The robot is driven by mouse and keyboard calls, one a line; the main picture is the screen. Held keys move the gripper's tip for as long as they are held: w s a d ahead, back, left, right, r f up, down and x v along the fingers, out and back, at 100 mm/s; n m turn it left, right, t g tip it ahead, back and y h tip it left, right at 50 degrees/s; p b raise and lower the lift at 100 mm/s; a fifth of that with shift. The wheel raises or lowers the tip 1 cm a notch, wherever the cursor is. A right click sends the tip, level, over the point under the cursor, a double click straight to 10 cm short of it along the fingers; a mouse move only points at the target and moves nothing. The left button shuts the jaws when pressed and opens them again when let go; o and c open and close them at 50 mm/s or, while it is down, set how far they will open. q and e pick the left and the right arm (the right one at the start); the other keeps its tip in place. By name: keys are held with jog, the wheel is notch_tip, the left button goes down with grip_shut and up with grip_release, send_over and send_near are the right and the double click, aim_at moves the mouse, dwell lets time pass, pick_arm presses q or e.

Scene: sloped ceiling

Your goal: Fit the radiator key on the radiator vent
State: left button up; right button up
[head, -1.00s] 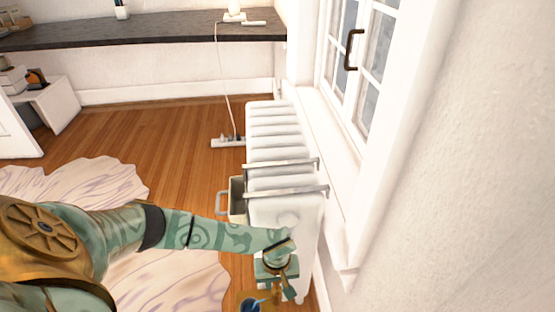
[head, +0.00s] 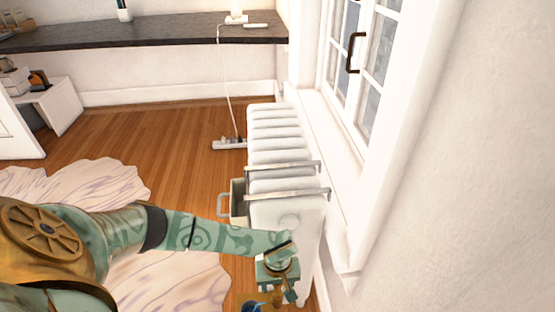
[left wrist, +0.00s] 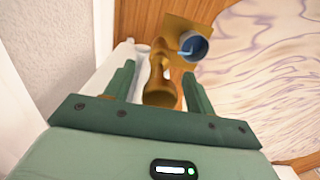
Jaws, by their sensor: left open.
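The white ribbed radiator (head: 275,150) stands under the window, and a white part of it shows in the left wrist view (left wrist: 108,75). My left gripper (head: 280,288) is open, pointing down at the radiator's near end. In the left wrist view a brass-coloured fitting (left wrist: 160,75) lies between and beyond the open fingers of my left gripper (left wrist: 158,72). I cannot tell whether it is the key or part of the radiator's valve and vent, nor whether the fingers touch it. No separate radiator key can be made out. My right gripper is out of view.
A blue cup (left wrist: 195,45) stands on a brown square surface (left wrist: 178,30) close by. A power strip (head: 229,145) lies on the wooden floor. The wall and window sill are close on the right.

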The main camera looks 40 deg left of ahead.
pick_arm(q)
jog(key=r+p, duration=0.2)
jog(key=r, duration=0.2)
jog(key=shift+w, duration=0.2)
notch_tip(320, 180, up, 12)
jog(key=p, duration=0.5)
jog(key=shift+s+p, duration=0.2)
jog(key=shift+p, duration=0.2)
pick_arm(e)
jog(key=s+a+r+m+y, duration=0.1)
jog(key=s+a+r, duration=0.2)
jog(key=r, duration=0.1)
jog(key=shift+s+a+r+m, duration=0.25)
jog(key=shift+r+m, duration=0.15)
pick_arm(q)
jog(key=shift+f, duration=0.1)
